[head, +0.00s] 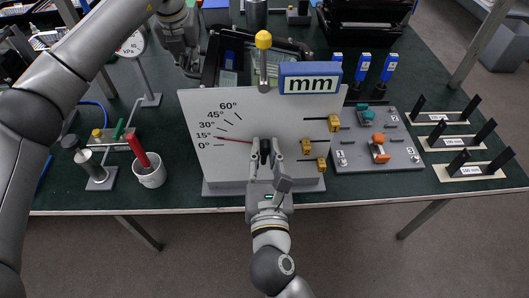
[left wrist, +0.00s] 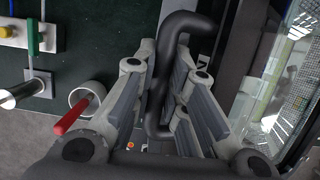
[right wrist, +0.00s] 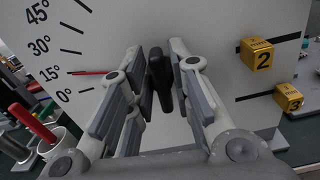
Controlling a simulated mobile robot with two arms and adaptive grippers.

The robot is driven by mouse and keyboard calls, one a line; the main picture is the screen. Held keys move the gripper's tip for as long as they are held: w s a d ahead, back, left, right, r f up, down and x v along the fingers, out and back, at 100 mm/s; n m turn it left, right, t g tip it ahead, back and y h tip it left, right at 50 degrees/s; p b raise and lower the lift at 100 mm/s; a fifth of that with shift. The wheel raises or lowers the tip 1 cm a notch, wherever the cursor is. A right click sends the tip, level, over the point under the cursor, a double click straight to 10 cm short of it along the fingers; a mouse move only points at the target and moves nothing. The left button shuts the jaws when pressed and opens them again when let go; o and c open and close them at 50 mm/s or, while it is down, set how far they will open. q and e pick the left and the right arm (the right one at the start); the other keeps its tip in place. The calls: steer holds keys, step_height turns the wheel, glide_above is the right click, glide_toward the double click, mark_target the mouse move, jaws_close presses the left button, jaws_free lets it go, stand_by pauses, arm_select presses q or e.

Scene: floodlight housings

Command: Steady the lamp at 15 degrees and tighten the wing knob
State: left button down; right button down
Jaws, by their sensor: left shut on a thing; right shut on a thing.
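The lamp is a black-framed floodlight housing (head: 232,62) behind a light grey scale board (head: 215,165). Its red pointer (head: 235,140) lies by the 15° mark; the right wrist view shows it there too (right wrist: 88,73). My left gripper (head: 192,66) is at the lamp's left side, shut on a black bent handle (left wrist: 180,22), which passes between its fingers in the left wrist view. My right gripper (head: 265,158) is in front of the board, shut on the black wing knob (right wrist: 160,75). The fingers partly hide the knob in the head view.
Numbered yellow blocks (head: 334,124) sit on the board's right side, below a blue "mm" block (head: 310,78). A yellow-topped post (head: 263,42) stands at the board's top. A white cup (head: 151,176) with a red-handled tool is at left; a grey fixture plate (head: 375,150) is at right.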

steer(key=c, duration=1.5)
jaws_free()
steer(key=s, duration=1.2)
steer(key=shift+d, duration=0.1)
